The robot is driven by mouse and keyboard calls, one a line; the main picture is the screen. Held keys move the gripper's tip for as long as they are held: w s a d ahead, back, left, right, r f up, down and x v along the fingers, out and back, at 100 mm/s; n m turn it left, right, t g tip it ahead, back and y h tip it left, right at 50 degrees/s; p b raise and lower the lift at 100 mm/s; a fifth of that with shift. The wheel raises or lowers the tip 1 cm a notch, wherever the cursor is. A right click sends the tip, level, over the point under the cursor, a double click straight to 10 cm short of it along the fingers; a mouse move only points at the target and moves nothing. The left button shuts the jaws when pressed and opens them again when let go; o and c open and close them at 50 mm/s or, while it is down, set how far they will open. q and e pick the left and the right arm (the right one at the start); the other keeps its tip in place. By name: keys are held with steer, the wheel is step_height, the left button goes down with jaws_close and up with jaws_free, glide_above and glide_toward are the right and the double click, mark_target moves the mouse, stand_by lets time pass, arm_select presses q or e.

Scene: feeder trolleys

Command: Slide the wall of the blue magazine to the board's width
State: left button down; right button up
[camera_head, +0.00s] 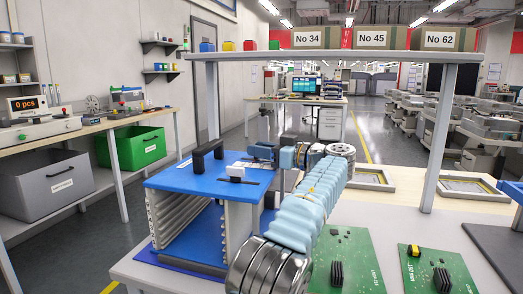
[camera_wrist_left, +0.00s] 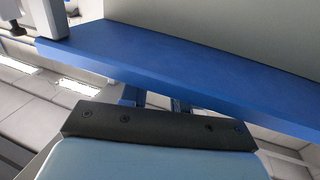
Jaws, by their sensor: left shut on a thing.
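The blue magazine (camera_head: 175,178) stands on the table at the left of the head view, with a blue top plate, a blue base and a pale ribbed wall (camera_head: 175,222) on its left. Its pale right wall (camera_head: 240,222) stands upright below the top plate, beside a small white clamp and dark slot on top. My left gripper (camera_head: 262,153) is at the far right edge of the magazine, shut. In the left wrist view its fingers (camera_wrist_left: 155,101) pass behind the blue plate (camera_wrist_left: 190,70), so the tips and their contact with the wall are hidden. My right gripper is out of view.
Two green boards (camera_head: 350,262) (camera_head: 436,272) lie flat on the table at the front right. A shelf post (camera_head: 437,140) and shelf (camera_head: 335,56) with numbered boxes stand behind. Pale frames (camera_head: 370,178) lie on the table at the back right. A grey bin (camera_head: 45,190) stands at left.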

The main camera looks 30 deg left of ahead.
arm_select(q)
steer(key=shift+a+f, duration=0.1)
steer(key=shift+a, duration=0.1)
steer(key=shift+s+a+b, duration=0.25)
steer(key=shift+a+b, duration=0.55)
steer(key=shift+a, duration=0.05)
steer(key=c, duration=0.8)
jaws_free()
steer(key=shift+d, duration=0.1)
steer(key=d, duration=1.3)
steer(key=shift+s+d+p, duration=0.15)
steer(key=shift+d+p, duration=0.25)
